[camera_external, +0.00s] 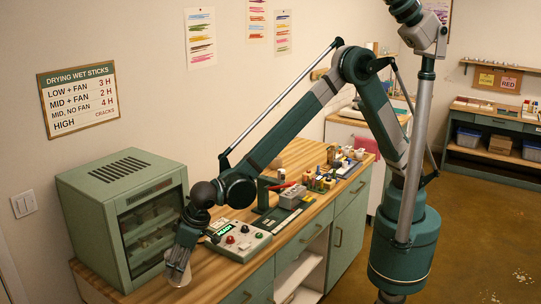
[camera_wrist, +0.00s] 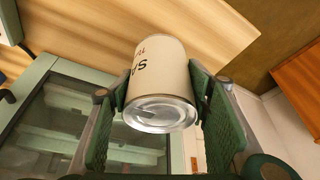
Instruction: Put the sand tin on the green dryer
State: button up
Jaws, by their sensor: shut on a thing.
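The sand tin (camera_wrist: 160,80) is a cream cylinder with dark lettering and a bare metal end, and it fills the middle of the wrist view. My gripper (camera_wrist: 163,100) is shut on its sides, one green finger pad on each. In the external view the tin (camera_external: 178,272) hangs below my gripper (camera_external: 180,252), in front of the dryer's right side and near the table's front edge. The green dryer (camera_external: 108,204) is a box with a slotted, flat top (camera_external: 122,168) and a glass front with racks inside. The tin is lower than the dryer's top.
A control box (camera_external: 238,241) with knobs and a green display stands right of the dryer. Small bottles and jars (camera_external: 318,181) crowd the wooden tabletop further right. The dryer's top looks bare. A drying sign (camera_external: 78,98) hangs on the wall above.

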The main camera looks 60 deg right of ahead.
jog(key=shift+f, duration=1.1)
jog(key=shift+f, duration=1.9)
jog(key=shift+f+b, duration=0.15)
jog(key=shift+b, duration=0.2)
jog(key=o, duration=1.2)
jog(key=shift+c, duration=0.2)
jog(key=p+v, duration=0.1)
jog(key=v, duration=1.1)
